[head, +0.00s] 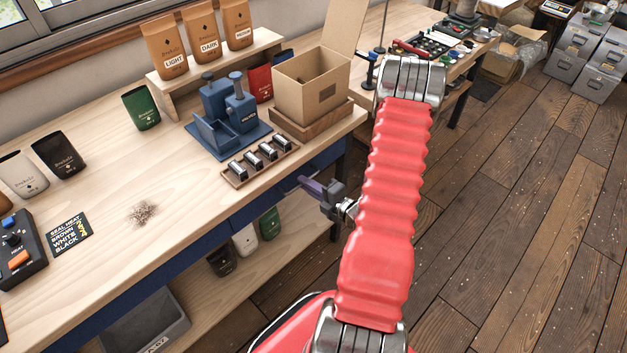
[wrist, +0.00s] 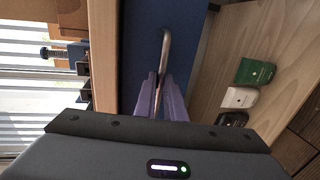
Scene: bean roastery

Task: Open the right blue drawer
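The right blue drawer (head: 326,156) is under the right end of the workbench, and its front looks flush with the bench. The drawer front (wrist: 144,45) fills the upper middle of the wrist view. Its metal bar handle (wrist: 165,48) stands out from it. My gripper (head: 304,183) is at the drawer front, seen from the side in the head view. In the wrist view its two purple fingers (wrist: 160,82) lie on either side of the handle, close together, with the bar filling the narrow gap. The handle is hidden in the head view.
The bench top above holds a tray of metal pieces (head: 260,163), a blue press (head: 228,110) and an open cardboard box (head: 312,85). Pouches (head: 245,240) stand on the lower shelf. The wooden floor (head: 510,200) to the right is clear.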

